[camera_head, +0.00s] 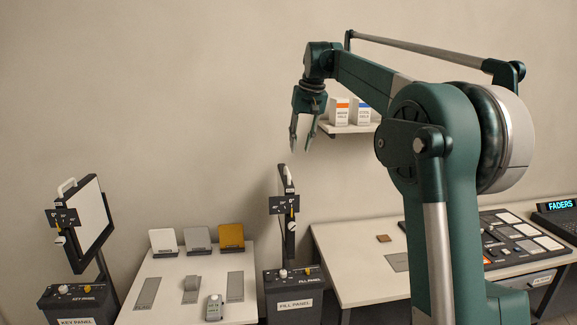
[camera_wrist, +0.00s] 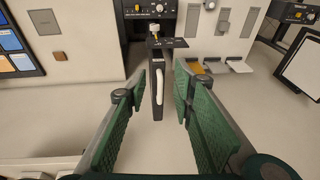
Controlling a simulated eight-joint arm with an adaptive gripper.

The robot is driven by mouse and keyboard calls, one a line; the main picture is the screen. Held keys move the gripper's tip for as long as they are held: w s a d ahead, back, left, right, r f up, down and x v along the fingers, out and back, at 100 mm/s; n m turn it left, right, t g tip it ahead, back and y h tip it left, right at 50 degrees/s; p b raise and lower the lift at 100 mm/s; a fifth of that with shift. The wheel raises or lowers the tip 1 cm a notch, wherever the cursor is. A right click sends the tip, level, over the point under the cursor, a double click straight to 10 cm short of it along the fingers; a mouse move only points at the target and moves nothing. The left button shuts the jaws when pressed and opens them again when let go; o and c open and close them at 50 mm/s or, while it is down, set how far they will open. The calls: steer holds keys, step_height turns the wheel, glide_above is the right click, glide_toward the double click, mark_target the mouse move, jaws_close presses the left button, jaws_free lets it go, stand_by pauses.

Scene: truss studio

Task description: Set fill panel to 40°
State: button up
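The fill panel (camera_head: 289,182) stands nearly edge-on above its dark base box (camera_head: 294,293), labelled FILL PANEL. Its dark angle scale plate (camera_head: 283,205) has a yellow pointer; the marks are too small to read surely. In the wrist view the fill panel (camera_wrist: 157,98) is a thin dark slab with a white handle (camera_wrist: 161,84) on its edge. My gripper (camera_head: 300,148) points down above the panel's top. In the wrist view my gripper (camera_wrist: 160,72) is open, with one green finger on each side of the panel and handle. I see no contact.
The key panel (camera_head: 90,222) stands at the far left. A white table (camera_head: 200,265) between the panels carries white, grey and yellow cards and a light meter (camera_head: 214,307). A fader console (camera_head: 515,240) is on the right table. Two boxes stand on a wall shelf (camera_head: 350,128).

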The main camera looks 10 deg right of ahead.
steer(key=w+f+g+p, duration=0.1)
steer(key=w+f+p, duration=0.3)
steer(key=w, duration=0.4)
steer(key=w+f+g+p, duration=0.1)
steer(key=w+f+p, duration=0.3)
steer(key=w, duration=0.4)
steer(key=shift+w+a+y, duration=0.25)
steer(key=shift+w+y, duration=0.1)
steer(key=shift+y, duration=0.05)
steer(key=shift+f, duration=0.2)
steer(key=shift+a+f+b, duration=0.25)
steer(key=shift+f, duration=1)
steer(key=shift+a+f+b, duration=0.2)
steer(key=shift+a+f, duration=0.05)
steer(key=shift+f, duration=0.95)
steer(key=shift+a+f+b, duration=0.25)
steer(key=shift+f, duration=1)
jaws_close()
